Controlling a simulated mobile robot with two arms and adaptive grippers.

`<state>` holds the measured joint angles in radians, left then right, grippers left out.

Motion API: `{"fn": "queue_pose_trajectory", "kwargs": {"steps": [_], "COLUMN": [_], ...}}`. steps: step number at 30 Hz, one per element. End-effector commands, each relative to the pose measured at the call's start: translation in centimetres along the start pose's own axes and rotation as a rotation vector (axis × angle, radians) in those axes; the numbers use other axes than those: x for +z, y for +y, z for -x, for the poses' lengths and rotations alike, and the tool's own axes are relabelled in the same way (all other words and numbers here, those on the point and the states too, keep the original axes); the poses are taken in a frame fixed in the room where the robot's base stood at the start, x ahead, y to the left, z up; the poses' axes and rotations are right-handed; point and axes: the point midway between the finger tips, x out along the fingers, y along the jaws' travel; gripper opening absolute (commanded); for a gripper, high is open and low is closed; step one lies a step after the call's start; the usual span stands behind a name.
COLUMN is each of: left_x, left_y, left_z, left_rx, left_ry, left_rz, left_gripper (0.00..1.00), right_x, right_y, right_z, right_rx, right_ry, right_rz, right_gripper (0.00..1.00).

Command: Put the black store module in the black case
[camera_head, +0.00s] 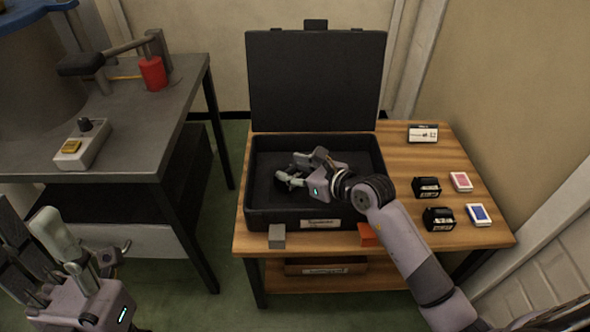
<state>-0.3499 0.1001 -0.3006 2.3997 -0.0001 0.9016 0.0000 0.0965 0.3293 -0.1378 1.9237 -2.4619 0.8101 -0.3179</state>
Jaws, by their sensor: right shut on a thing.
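The black case (258,215) stands open on the wooden table, its lid (315,80) upright at the back. My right gripper (291,178) reaches into the case from the right and is low inside it. It is shut on a dark thing, which looks like the black store module; this is mostly hidden by the fingers and hard to tell from the dark interior. I cannot tell whether it touches the case floor. My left gripper (80,250) is at the lower left, away from the case; its finger opening is unclear.
Two small black boxes (427,187) (438,218), a pink card pack (461,181), a blue one (478,215) and a white-labelled box (422,134) lie right of the case. A grey block (277,236) and an orange block (369,235) sit at the front edge. A grey workbench (135,140) stands left.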

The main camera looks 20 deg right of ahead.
Motion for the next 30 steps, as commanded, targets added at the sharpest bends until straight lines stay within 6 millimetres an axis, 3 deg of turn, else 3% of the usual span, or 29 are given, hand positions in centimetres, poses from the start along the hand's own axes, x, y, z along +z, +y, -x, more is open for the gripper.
{"fn": "queue_pose_trajectory", "kwargs": {"steps": [2, 3, 11, 22, 29, 30], "left_x": [0.0, 0.0, 0.1, 0.0, 0.3, 1.5], "left_y": [0.0, 0.0, 0.0, 0.0, 0.0, -0.2], "left_z": [0.1, 0.1, 0.1, -0.1, -1.4, -1.5], "left_rx": [0.0, 0.0, 0.0, 0.0, 0.0, -0.001], "left_ry": [-0.001, -0.001, -0.002, -0.002, -0.027, -0.093], "left_rz": [0.0, 0.0, 0.0, 0.0, -0.001, -0.008], "left_gripper": [0.4, 0.4, 0.4, 0.4, 0.4, 0.4], "right_x": [-0.3, -0.2, -0.2, 0.2, 0.1, 0.1], "right_y": [0.0, 0.0, 0.0, 0.0, 0.0, 0.0], "right_z": [-0.1, -0.1, -0.1, 0.2, 3.8, 4.5], "right_rx": [0.0, 0.0, 0.0, -0.001, -0.001, -0.001], "right_ry": [0.0, 0.001, 0.001, 0.0, 0.004, 0.004], "right_rz": [0.0, 0.0, 0.0, 0.0, 0.001, 0.001], "right_gripper": [0.11, 0.46, 0.63, 0.63, 0.63, 0.63]}}
